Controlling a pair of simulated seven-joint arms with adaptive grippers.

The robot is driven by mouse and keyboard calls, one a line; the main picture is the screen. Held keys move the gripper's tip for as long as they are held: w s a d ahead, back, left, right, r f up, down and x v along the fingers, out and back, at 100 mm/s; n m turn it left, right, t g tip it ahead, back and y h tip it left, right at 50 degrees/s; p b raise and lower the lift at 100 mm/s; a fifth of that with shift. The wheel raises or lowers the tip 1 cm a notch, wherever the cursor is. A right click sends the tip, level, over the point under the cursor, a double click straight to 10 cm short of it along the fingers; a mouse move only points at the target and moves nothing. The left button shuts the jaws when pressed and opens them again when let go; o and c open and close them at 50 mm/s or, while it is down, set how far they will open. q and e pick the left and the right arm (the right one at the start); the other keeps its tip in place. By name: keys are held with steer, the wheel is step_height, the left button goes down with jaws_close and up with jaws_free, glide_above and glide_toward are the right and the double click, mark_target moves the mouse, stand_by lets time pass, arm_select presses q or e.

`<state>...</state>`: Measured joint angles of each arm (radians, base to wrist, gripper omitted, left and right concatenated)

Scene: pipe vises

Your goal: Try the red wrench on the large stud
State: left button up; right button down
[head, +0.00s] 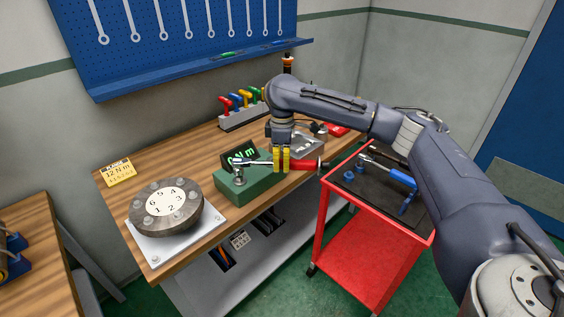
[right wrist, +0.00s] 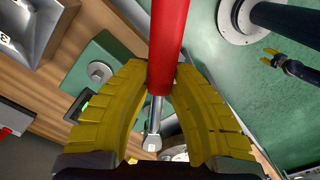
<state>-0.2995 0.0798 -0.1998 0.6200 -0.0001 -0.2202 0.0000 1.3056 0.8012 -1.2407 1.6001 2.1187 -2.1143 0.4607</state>
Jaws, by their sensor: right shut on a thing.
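The red wrench (head: 308,164) has a red handle and a chrome shaft. My right gripper (head: 281,160) is shut on it, with yellow fingers around the handle near the shaft. In the right wrist view the red handle (right wrist: 168,45) runs between the fingers and the chrome head (right wrist: 152,142) points down. A green block (head: 262,183) with a stud (head: 239,173) is on the bench. The wrench head is close to this stud in the head view; I cannot tell if they touch. The stud also shows in the right wrist view (right wrist: 100,72).
A round numbered flange (head: 166,208) with several studs sits on a pale plate at the bench's left. A display (head: 240,155) stands behind the green block. A red cart (head: 366,252) with a blue-handled tool (head: 390,170) is at right. Wrenches hang on the blue pegboard (head: 190,30).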

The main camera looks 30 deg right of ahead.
steer(key=shift+f, duration=1.85)
stand_by(3.0)
steer(key=shift+s+a+m, duration=0.65)
steer(key=shift+s+m, duration=0.25)
steer(key=shift+m, duration=0.1)
stand_by(1.3)
steer(key=shift+w+d+n, duration=0.65)
steer(key=shift+w+n, duration=0.25)
